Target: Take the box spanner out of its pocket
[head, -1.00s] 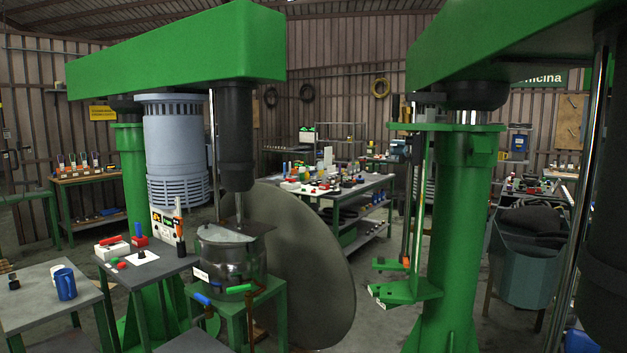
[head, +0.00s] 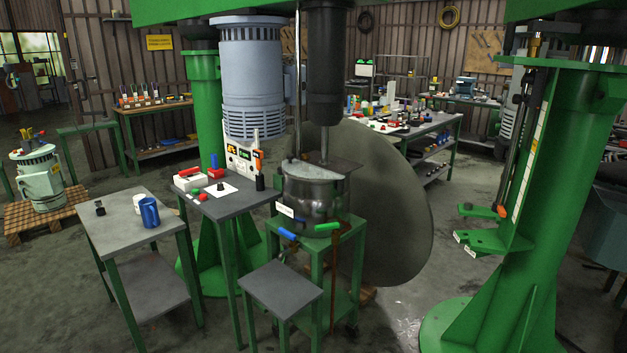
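I cannot make out the box spanner or its pocket for sure. On the right green column (head: 570,150) a long dark rod (head: 512,150) hangs upright. Below it, green brackets (head: 482,243) with small white labels stick out to the left, and an orange-tipped piece (head: 501,211) sits just above them. A dark grey side table (head: 238,205) by the mixing pot (head: 312,200) carries red and white items and a dark holder (head: 260,182) with an orange top. My gripper is not in view.
A grey table (head: 125,220) with a blue mug (head: 149,212) stands at left. A low grey stool (head: 281,287) stands in front of the pot, with a large grey disc (head: 395,200) behind it. The floor between disc and right column is clear.

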